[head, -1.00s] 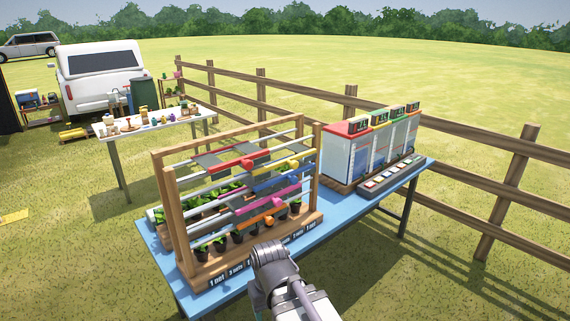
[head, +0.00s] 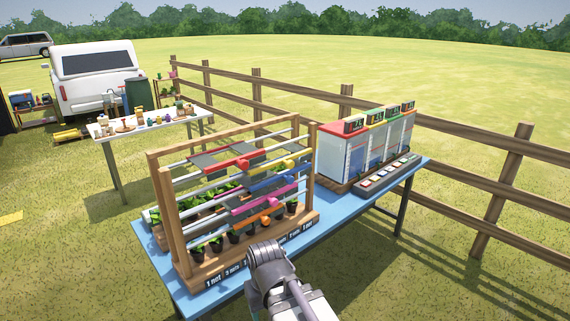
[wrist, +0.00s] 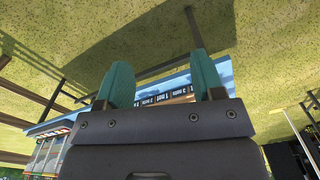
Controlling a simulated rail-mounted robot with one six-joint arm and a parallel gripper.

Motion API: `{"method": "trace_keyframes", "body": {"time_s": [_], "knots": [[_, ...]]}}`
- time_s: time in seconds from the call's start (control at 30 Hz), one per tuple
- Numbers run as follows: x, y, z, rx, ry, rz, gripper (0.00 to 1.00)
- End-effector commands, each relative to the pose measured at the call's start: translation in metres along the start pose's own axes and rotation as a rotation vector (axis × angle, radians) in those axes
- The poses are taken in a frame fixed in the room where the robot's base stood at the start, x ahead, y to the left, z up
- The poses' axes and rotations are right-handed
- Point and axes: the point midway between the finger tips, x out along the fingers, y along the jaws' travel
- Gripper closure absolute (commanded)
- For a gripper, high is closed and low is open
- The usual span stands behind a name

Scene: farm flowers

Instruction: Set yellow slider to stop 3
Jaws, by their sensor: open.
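The yellow slider (head: 289,163) sits toward the right end of its rail on the wooden rack (head: 164,220) in the head view. Its stop number cannot be read. My arm is low in front of the rack in the head view, with its fingertips hidden there. In the wrist view my gripper (wrist: 161,62) is open, its two teal fingers apart with nothing between them. The edge of the blue table (wrist: 208,75) and a strip of small labels (wrist: 170,97) show beyond the fingers. The yellow slider does not show in the wrist view.
A red slider (head: 243,163), a blue one (head: 268,182), a pink one (head: 262,199) and an orange one (head: 268,217) sit close to the yellow one on neighbouring rails. Potted plants stand under the rails. A cabinet with coloured tops (head: 345,160) stands to the right.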

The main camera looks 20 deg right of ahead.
Motion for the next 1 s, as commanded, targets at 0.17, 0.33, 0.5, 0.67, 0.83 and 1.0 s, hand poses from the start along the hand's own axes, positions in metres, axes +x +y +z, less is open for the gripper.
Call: {"method": "trace_keyframes", "body": {"time_s": [0.17,0.33,0.5,0.67,0.83,1.0], "knots": [[0.01,0.025,-0.004,0.061,0.0,0.0,0.38],[0.029,0.091,-0.099,0.2,0.096,-0.212,0.38],[0.002,0.172,-0.236,0.072,0.548,-0.542,0.38],[-0.073,0.278,-0.35,-0.08,1.204,-0.559,0.38],[-0.118,0.305,-0.379,-0.189,1.543,-0.326,0.38],[-0.118,0.305,-0.379,-0.25,1.56,-0.247,0.38]]}}
